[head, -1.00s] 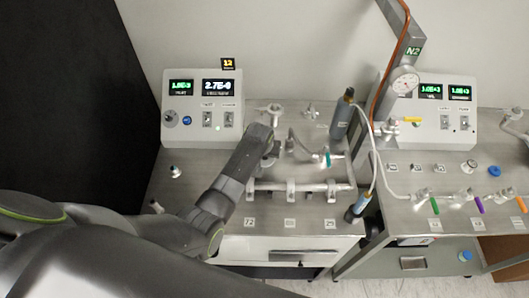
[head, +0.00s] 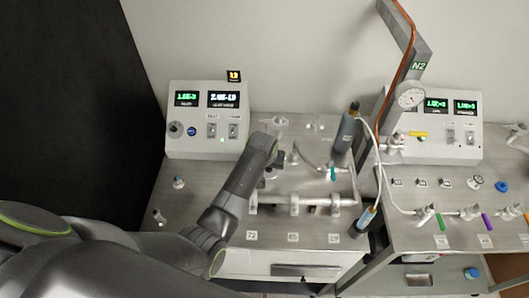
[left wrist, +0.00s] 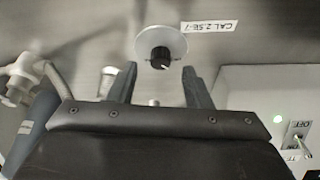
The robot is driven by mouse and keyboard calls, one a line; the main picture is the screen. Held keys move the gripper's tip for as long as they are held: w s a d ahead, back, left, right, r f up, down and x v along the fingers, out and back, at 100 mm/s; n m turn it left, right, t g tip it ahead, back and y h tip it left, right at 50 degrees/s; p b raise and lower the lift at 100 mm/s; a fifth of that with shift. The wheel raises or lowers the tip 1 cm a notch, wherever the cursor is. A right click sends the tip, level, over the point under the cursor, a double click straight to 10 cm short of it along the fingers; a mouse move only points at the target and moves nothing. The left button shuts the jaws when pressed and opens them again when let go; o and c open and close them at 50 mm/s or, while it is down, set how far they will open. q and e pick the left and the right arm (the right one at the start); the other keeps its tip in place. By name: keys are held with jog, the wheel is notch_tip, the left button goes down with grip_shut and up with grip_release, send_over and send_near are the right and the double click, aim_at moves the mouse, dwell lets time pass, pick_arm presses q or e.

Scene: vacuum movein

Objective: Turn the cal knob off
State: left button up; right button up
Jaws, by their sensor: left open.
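The cal knob (left wrist: 160,57) shows in the left wrist view as a black knob with a white pointer mark on a round silver plate. A white label (left wrist: 208,25) beside the plate begins with "CAL". My left gripper (left wrist: 157,80) is open and empty, its two dark fingers pointing toward the knob, one to each side in the picture. I cannot tell whether they touch it. In the head view my left arm reaches over the left bench; I cannot make out the cal knob there. My right gripper is not in view.
The left control box (head: 209,152) stands at the back of the left bench, with a labelled switch (left wrist: 297,138) near in the wrist view. Pipework (head: 294,200) and a dark cylinder (head: 346,130) stand right of my arm. A black wall borders the left.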

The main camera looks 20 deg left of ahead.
pick_arm(q)
jog(key=b+v, duration=0.2)
jog(key=v, duration=1.2)
jog(key=shift+r, duration=0.35)
jog(key=shift+s, duration=0.1)
